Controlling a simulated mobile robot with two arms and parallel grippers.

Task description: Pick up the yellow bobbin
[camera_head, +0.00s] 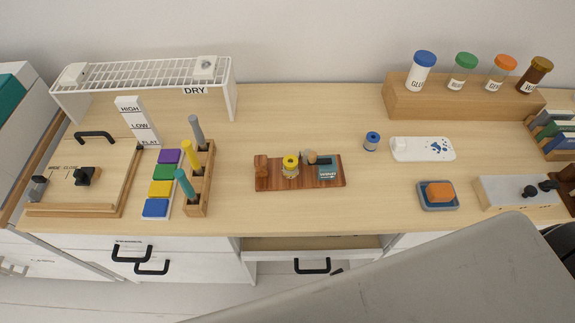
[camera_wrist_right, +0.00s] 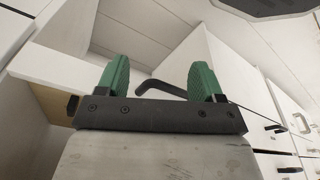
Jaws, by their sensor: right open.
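The yellow bobbin (camera_head: 291,166) stands upright on a dark striped wooden board (camera_head: 272,183) in the middle of the desk. On the same board, a brown wooden piece stands at its left, and a round tan-and-black item and a teal labelled block (camera_head: 329,172) are at its right. My right gripper (camera_wrist_right: 160,78) shows in the right wrist view, with two green fingers spread apart and nothing between them. It is in front of white drawer fronts, away from the bobbin. My left gripper is in neither view.
A blue bobbin (camera_head: 372,141) stands right of the board. The desk in front of the board is clear.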

